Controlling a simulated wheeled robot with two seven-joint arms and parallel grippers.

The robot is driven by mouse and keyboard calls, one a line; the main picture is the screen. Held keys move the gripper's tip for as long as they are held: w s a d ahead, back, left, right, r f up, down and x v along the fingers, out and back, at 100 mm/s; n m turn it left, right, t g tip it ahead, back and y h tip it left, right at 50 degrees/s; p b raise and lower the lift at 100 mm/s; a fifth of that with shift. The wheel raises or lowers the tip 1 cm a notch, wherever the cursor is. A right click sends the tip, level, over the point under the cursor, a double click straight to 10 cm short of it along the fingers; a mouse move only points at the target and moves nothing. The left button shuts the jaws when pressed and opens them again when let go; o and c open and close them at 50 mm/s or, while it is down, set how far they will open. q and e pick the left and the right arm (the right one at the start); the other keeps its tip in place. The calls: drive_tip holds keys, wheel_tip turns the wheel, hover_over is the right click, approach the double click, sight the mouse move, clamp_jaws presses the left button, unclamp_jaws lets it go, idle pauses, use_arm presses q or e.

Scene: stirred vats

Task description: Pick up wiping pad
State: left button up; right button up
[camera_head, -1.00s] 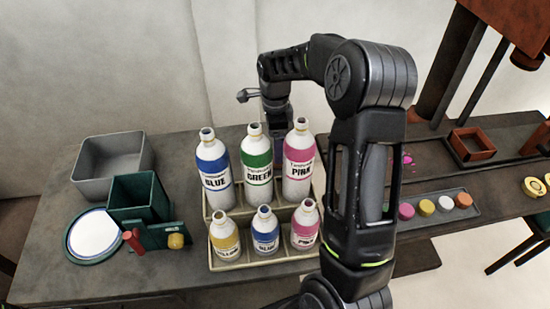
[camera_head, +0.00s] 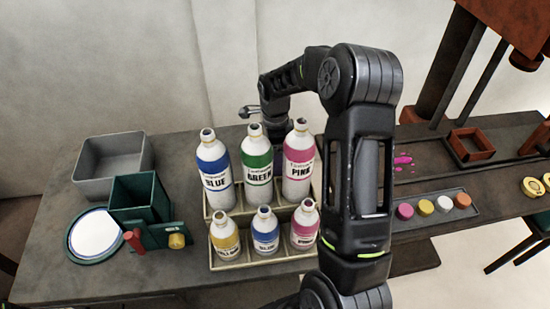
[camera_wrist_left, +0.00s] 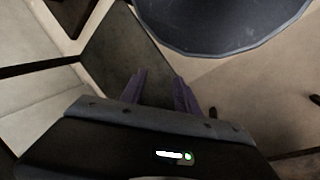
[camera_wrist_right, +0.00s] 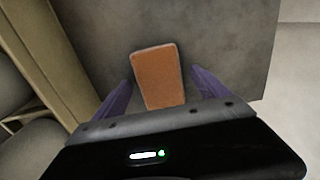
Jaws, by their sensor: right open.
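The wiping pad, an orange-brown block with a pale edge (camera_wrist_right: 158,77), lies on the grey table in the right wrist view. My right gripper (camera_wrist_right: 160,85) is open, with one purple finger on each side of the pad's near end and a gap on both sides. In the head view the right gripper (camera_head: 250,112) is partly seen behind the bottles, and the pad is hidden there. My left gripper (camera_wrist_left: 160,85) shows only in its wrist view, its fingers apart and nothing between them.
A beige rack (camera_head: 262,250) with several labelled bottles stands in front of the right gripper. The rack's pale side (camera_wrist_right: 45,60) shows left of the pad. A grey bin (camera_head: 112,183), a green box (camera_head: 140,205) and a tray of coloured pucks (camera_head: 420,224) are also on the table.

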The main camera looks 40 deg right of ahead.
drive_tip(key=shift+c, duration=0.5)
drive_tip(key=c, duration=1.4)
drive_tip(key=shift+o, duration=0.2)
wheel_tip(320, 180, up, 10)
